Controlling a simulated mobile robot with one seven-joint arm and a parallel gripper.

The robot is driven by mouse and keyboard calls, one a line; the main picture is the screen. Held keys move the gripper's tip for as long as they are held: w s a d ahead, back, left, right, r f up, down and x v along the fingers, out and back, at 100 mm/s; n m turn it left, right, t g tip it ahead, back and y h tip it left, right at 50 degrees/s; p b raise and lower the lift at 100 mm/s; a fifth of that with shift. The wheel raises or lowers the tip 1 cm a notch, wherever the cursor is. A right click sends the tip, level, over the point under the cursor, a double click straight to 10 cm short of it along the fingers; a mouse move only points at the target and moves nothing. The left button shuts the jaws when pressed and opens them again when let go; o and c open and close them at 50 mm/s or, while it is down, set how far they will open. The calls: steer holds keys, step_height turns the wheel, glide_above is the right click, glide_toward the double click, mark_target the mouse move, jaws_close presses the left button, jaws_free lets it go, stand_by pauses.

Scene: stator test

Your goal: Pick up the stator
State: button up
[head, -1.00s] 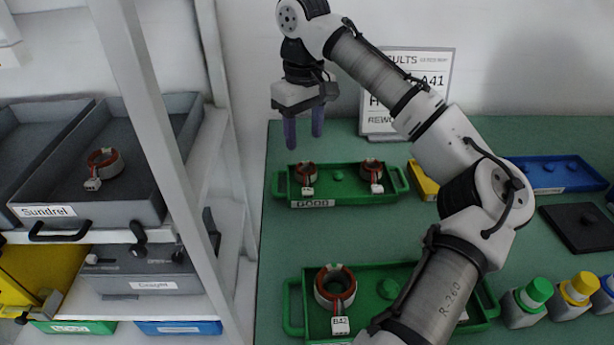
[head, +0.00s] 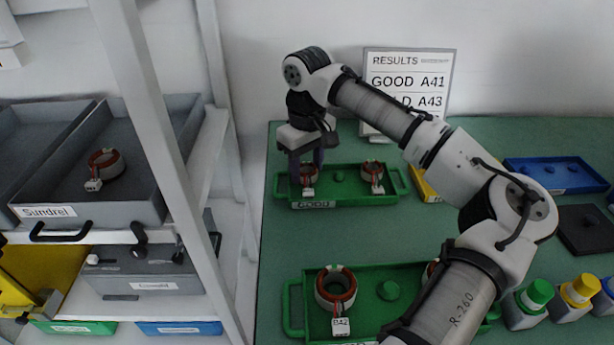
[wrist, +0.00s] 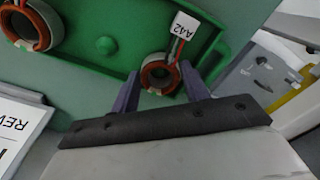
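A small stator with a copper-coloured ring and a white tag (head: 309,175) sits at the left end of the far green tray (head: 340,195) labelled GOOD. In the wrist view its tag on this stator (wrist: 160,73) reads A42. My gripper (head: 306,170) points down over it, one finger on each side. The wrist view shows my gripper (wrist: 159,72) open, with the ring between the fingertips; contact cannot be told. A second stator (head: 372,174) sits at the right of the same tray and shows large in the wrist view (wrist: 32,27).
A near green tray (head: 295,310) holds a stator tagged B42 (head: 335,285); my arm covers its right side. A results sign (head: 408,85) stands behind. A blue tray (head: 555,173) and coloured-cap blocks (head: 535,295) are right. A shelf with a grey bin (head: 140,195) is left.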

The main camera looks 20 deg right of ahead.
steer(key=c, duration=0.5)
steer(key=shift+r, duration=0.15)
steer(key=shift+c, duration=0.2)
step_height(320, 180, up, 20)
steer(key=p, duration=0.2)
steer(key=shift+d, duration=0.1)
